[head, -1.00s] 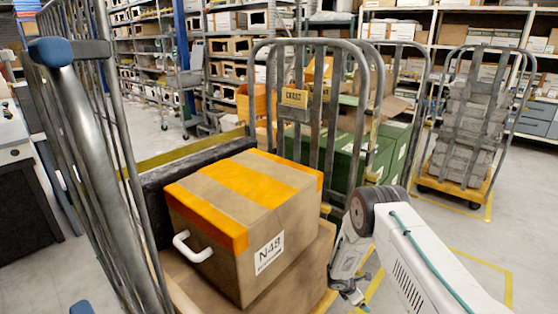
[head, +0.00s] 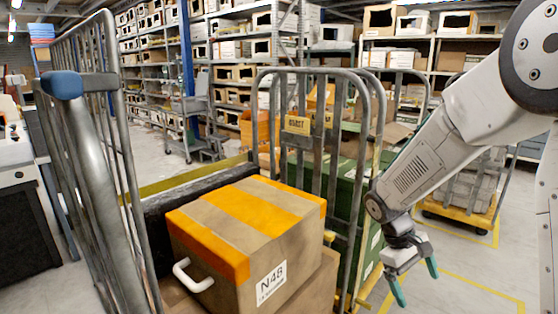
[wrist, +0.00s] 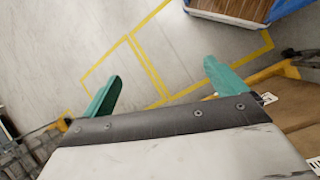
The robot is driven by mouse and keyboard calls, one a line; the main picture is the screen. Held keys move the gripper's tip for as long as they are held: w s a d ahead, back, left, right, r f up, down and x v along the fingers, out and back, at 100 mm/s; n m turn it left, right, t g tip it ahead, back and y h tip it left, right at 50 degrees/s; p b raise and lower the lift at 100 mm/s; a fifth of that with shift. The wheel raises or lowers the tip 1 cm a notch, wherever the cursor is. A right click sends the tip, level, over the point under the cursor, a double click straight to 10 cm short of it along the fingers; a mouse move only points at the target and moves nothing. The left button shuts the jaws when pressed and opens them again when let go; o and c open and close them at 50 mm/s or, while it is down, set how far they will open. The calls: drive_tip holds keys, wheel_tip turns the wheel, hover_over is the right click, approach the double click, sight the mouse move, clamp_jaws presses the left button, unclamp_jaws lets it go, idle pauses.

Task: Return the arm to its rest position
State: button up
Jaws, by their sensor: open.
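My gripper (head: 416,285) hangs at the end of my white arm, right of the orange-striped box in the head view. Its two green fingers point down and stand apart, with nothing between them. In the wrist view my gripper (wrist: 160,88) is also open and empty above the grey floor. My arm reaches in from the upper right of the head view, bent downward.
A brown box (head: 245,235) with orange tape, a white handle and an N48 label sits on a larger carton in a cage trolley (head: 120,150). Green crates (head: 355,180) stand behind. Yellow lines (head: 470,290) mark open floor at right.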

drive_tip(key=s+a+r+m+t+y, duration=0.2)
drive_tip(key=s+r, duration=0.6)
drive_tip(key=s, duration=0.3)
drive_tip(key=s+a+r+m+t+y, duration=0.2)
drive_tip(key=s+a+r+m+t, duration=0.1)
drive_tip(key=s+r, duration=0.6)
drive_tip(key=shift+s+a+y, duration=0.2)
drive_tip(key=shift+s+y, duration=0.1)
drive_tip(key=shift+s, duration=1.25)
drive_tip(key=shift+r, duration=0.1)
